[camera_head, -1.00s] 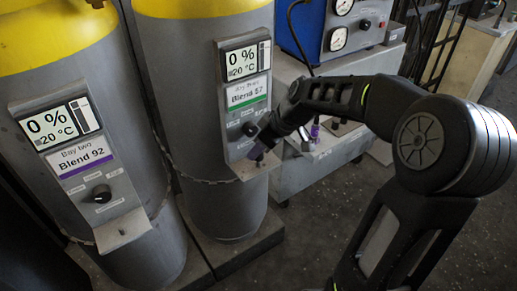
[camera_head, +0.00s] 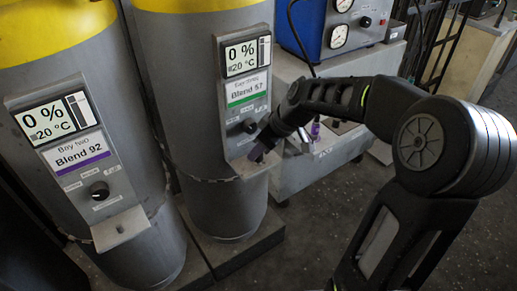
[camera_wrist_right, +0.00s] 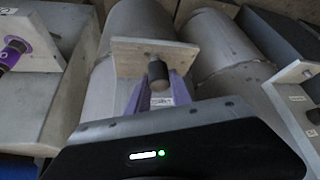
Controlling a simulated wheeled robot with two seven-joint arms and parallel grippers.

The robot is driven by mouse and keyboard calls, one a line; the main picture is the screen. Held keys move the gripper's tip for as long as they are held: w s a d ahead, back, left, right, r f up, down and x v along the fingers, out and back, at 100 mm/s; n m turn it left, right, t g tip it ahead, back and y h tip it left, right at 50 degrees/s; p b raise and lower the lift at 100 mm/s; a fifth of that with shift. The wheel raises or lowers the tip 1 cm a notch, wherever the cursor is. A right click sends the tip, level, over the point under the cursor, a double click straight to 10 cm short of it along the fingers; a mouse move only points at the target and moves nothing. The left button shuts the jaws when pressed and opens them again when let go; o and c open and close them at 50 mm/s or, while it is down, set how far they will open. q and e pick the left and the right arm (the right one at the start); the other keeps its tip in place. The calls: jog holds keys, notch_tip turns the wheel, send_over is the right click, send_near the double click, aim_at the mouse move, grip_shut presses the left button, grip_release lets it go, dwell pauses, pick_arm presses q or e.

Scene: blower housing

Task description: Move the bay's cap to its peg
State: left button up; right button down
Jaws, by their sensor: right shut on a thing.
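My right gripper (camera_head: 258,153) is at the small ledge (camera_head: 246,167) at the foot of the panel marked Blend 57. In the right wrist view its purple fingers (camera_wrist_right: 159,92) are closed around a dark cylinder, which looks like the cap (camera_wrist_right: 157,73). The cap is in front of a beige plate (camera_wrist_right: 150,54), which looks like this ledge. I cannot tell whether the cap touches it. In the head view the cap is too small and hidden to make out. Which part is the peg I cannot tell. My left gripper is out of view.
The Bay two panel (camera_head: 80,150), with its own ledge (camera_head: 121,228), is on the left tank. A grey bench (camera_head: 315,165) with a purple-ringed fitting (camera_head: 315,130) and a blue gauge box (camera_head: 335,30) stands to the right. A chain hangs across the tanks. Floor is clear at lower right.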

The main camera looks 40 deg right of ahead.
jog(key=shift+f+b, duration=0.8)
jog(key=shift+f, duration=0.1)
jog(key=c, duration=1.1)
grip_release()
jog(key=shift+o, duration=0.2)
jog(key=shift+r, duration=0.1)
jog(key=p+v, duration=0.1)
jog(key=v, duration=0.6)
jog(key=shift+s+r, duration=0.15)
jog(key=shift+r, duration=0.1)
jog(key=shift+d, duration=0.1)
